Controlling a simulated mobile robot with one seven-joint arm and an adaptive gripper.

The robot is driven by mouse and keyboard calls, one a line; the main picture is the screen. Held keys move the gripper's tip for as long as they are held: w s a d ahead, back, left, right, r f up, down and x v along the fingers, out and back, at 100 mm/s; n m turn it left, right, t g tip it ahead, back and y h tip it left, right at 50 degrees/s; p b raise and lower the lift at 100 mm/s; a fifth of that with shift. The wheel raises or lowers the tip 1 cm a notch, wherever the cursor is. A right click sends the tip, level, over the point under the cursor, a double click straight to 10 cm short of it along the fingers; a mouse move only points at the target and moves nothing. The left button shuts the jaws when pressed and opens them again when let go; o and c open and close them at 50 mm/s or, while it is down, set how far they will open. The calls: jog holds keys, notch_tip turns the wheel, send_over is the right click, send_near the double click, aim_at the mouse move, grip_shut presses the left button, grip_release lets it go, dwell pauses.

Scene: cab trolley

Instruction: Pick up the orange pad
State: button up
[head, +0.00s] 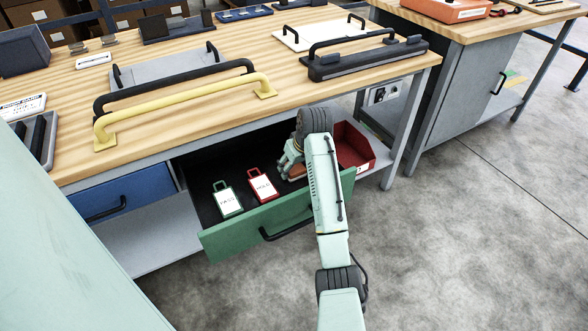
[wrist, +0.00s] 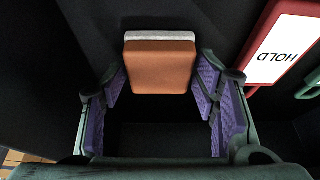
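The orange pad (wrist: 160,68) lies on the dark floor of the open green drawer (head: 300,209). It has a pale grey layer along its far edge in the wrist view. In the head view the pad (head: 297,172) is partly hidden by my gripper. My gripper (head: 291,163) reaches down into the drawer. In the wrist view my gripper (wrist: 162,100) is open, with purple-lined fingers on the left and right of the pad. The pad's near part lies between the fingertips. I cannot tell whether either finger touches it.
A red HOLD tag (head: 262,186) and a green PASS tag (head: 227,199) lie left of the pad in the drawer. A red bin (head: 353,147) stands to the right. The wooden bench top (head: 200,110) with a yellow handle (head: 185,105) overhangs the drawer's back.

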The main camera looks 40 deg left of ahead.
aim_at(295, 167)
jog(key=c, duration=0.7)
notch_tip(295, 167, up, 10)
jog(key=shift+b, duration=0.65)
